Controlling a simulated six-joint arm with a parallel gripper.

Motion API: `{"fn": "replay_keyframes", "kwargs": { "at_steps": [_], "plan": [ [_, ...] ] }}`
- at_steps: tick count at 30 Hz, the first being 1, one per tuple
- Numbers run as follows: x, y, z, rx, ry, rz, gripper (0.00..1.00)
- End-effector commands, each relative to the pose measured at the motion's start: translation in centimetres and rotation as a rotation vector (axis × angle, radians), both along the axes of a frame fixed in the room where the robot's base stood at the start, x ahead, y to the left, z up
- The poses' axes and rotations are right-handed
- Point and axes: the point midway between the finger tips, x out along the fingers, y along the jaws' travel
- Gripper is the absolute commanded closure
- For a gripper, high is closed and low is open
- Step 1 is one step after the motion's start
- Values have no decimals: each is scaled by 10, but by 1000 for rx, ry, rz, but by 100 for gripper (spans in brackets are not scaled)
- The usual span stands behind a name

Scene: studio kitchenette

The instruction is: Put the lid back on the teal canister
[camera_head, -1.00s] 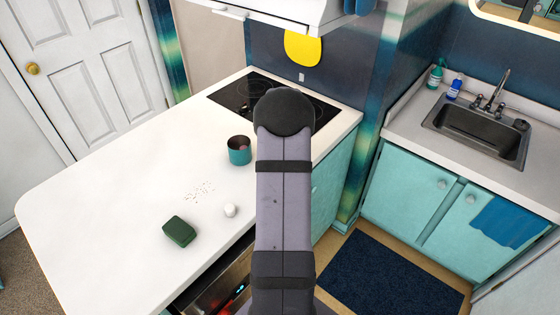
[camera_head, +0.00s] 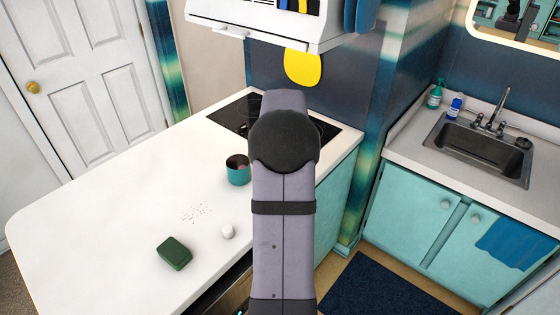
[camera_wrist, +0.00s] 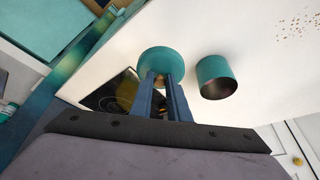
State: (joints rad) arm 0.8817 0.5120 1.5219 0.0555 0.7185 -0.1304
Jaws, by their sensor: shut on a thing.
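The teal canister (camera_head: 238,175) stands open on the white counter, just left of my arm in the head view. It also shows in the wrist view (camera_wrist: 212,72), with its dark inside visible. In the wrist view my gripper (camera_wrist: 160,82) is shut on the round teal lid (camera_wrist: 161,60), beside the canister and apart from it. In the head view my arm hides the gripper and the lid.
A dark green box (camera_head: 174,252), a small white object (camera_head: 227,231) and scattered crumbs (camera_head: 196,212) lie on the counter (camera_head: 110,215). A black cooktop (camera_head: 232,113) is behind the canister. A white cabinet (camera_head: 262,25) hangs above. The counter's left part is clear.

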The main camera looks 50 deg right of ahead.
Motion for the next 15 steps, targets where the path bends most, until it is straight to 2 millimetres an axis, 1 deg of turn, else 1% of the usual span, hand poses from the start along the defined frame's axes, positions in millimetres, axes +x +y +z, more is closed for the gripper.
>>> {"fn": "replay_keyframes", "kwargs": {
  "at_steps": [3,6,10,14,15],
  "plan": [
    [3,3,9,-1,0,7,100],
    [6,8,11,1,1,18,100],
    [10,20,3,4,5,38,100],
    [27,23,3,0,2,58,100],
    [35,23,4,-1,1,60,100]
  ]
}}
